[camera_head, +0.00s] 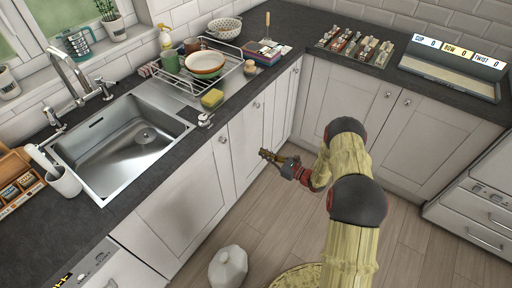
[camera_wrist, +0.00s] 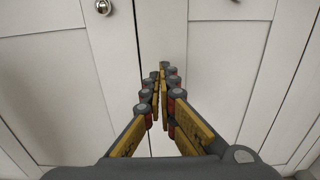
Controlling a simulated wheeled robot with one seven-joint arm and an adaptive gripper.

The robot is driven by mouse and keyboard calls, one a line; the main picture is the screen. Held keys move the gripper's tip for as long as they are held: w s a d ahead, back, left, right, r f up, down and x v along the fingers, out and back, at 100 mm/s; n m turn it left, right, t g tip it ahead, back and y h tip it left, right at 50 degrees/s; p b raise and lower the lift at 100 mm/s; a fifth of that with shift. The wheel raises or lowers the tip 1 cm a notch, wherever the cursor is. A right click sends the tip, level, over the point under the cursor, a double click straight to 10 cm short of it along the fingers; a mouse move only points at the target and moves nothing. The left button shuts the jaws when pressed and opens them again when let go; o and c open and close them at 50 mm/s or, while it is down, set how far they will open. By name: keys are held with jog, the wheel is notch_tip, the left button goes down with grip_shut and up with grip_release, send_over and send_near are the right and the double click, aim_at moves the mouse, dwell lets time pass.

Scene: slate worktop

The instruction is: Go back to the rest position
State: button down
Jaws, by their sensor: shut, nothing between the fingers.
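My gripper (camera_head: 266,154) is at the end of my yellow arm, over the floor in front of the corner cupboards and below the worktop level. In the wrist view my gripper (camera_wrist: 160,72) has its fingers together with nothing between them. It faces the white cupboard doors (camera_wrist: 220,50). I cannot tell how close the fingertips are to the doors.
The slate worktop (camera_head: 190,120) carries a steel sink (camera_head: 120,150), a dish rack (camera_head: 205,85) with bowls, a yellow sponge (camera_head: 212,98) and a tray with labels (camera_head: 450,75). A pale faceted object (camera_head: 228,268) stands on the floor. The floor (camera_head: 410,225) right of my arm is clear.

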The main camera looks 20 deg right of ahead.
jog(key=shift+s+d, duration=0.1)
jog(key=shift+s, duration=0.1)
jog(key=s+a+f+n+g+y, duration=0.2)
jog(key=s+a+f+n+g, duration=0.35)
jog(key=s, duration=0.45)
jog(key=s+a+r+n+g, duration=0.5)
jog(key=s+r+n+g, duration=0.1)
jog(key=s+r+g, duration=0.3)
jog(key=s+d+r+n+h, duration=0.3)
jog(key=s+r+n+h, duration=0.4)
jog(key=r, duration=0.5)
jog(key=s+d+r+n+h, duration=0.35)
jog(key=s+r+n, duration=0.35)
jog(key=s+r, duration=0.3)
jog(key=s+a+r+n+t+h, duration=0.1)
jog(key=r+t, duration=0.2)
jog(key=r, duration=0.4)
jog(key=s+a+r+n+t+h, duration=0.1)
jog(key=s+a+r+n+t, duration=0.1)
jog(key=r, duration=0.6)
jog(key=shift+s+t, duration=0.3)
jog(key=shift+t, duration=0.15)
